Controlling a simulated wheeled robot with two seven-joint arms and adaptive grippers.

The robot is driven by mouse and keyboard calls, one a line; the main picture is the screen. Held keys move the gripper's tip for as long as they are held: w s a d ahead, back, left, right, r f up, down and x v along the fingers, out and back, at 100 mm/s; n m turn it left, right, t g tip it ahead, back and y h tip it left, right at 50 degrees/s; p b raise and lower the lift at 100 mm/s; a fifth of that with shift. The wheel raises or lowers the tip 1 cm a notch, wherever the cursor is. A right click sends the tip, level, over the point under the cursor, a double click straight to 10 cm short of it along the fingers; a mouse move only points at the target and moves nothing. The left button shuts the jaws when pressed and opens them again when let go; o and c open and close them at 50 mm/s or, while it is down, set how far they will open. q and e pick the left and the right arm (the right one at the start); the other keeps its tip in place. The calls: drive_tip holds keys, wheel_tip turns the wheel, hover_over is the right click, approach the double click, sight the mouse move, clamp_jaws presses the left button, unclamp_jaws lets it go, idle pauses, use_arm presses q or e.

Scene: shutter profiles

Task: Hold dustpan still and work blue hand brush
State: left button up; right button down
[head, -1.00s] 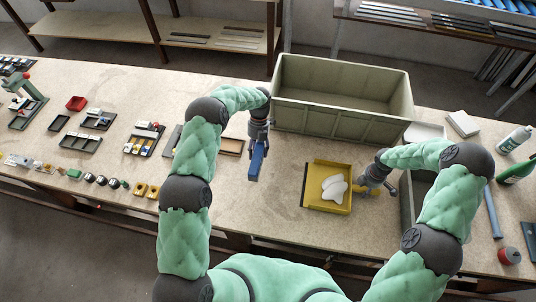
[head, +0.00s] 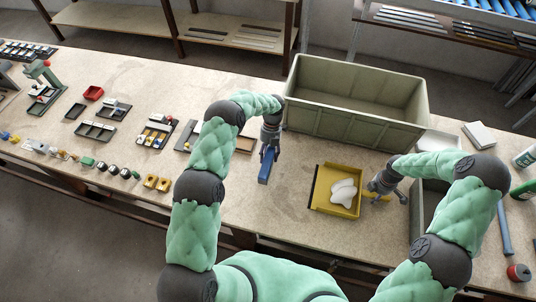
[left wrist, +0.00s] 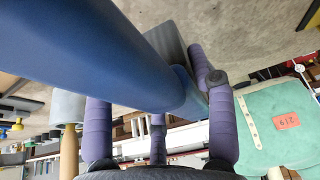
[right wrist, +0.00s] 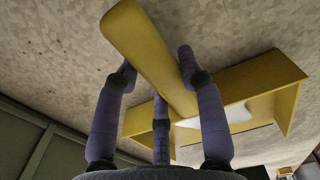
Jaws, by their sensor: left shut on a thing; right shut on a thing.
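A yellow dustpan (head: 323,205) lies on the bench with a white, rounded lump (head: 344,192) in it. My right gripper (head: 384,195) is shut on the dustpan's handle at its right side; the handle (right wrist: 150,50) crosses between the fingers in the right wrist view. My left gripper (head: 271,146) is shut on the blue hand brush (head: 265,168), left of the dustpan and apart from it. In the left wrist view the brush (left wrist: 100,45) fills the upper left.
A large green-grey crate (head: 350,125) stands behind the dustpan. Small trays (head: 155,132) with parts stand to the left. The bench between brush and dustpan is clear.

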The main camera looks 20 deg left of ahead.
use_arm(q)
drive_tip(key=shift+f, duration=1.95)
drive_tip(key=shift+d, duration=1.4)
drive_tip(key=shift+d, duration=1.4)
drive_tip(key=shift+d, duration=0.15)
drive_tip(key=shift+d, duration=1.25)
drive_tip(key=shift+d, duration=0.1)
drive_tip(key=shift+d, duration=1.3)
